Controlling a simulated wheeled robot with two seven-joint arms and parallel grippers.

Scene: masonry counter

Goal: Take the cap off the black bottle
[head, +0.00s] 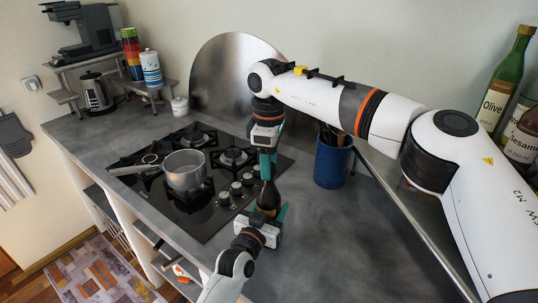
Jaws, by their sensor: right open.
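The black bottle (268,196) is upright near the front edge of the counter, right of the hob. My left gripper (269,211) comes from below in the head view, its teal fingers on either side of the lower bottle, and appears shut on it. My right gripper (267,172) points down from above, open, with its teal fingers at the bottle's top. The cap is hidden by these fingers, so I cannot tell whether they touch it.
A steel pot (185,170) stands on the black gas hob (215,215) to the left. A blue utensil crock (331,163) stands behind and right of the bottle. An olive oil bottle (505,85) is at the far right. The counter (330,235) in front of the crock is clear.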

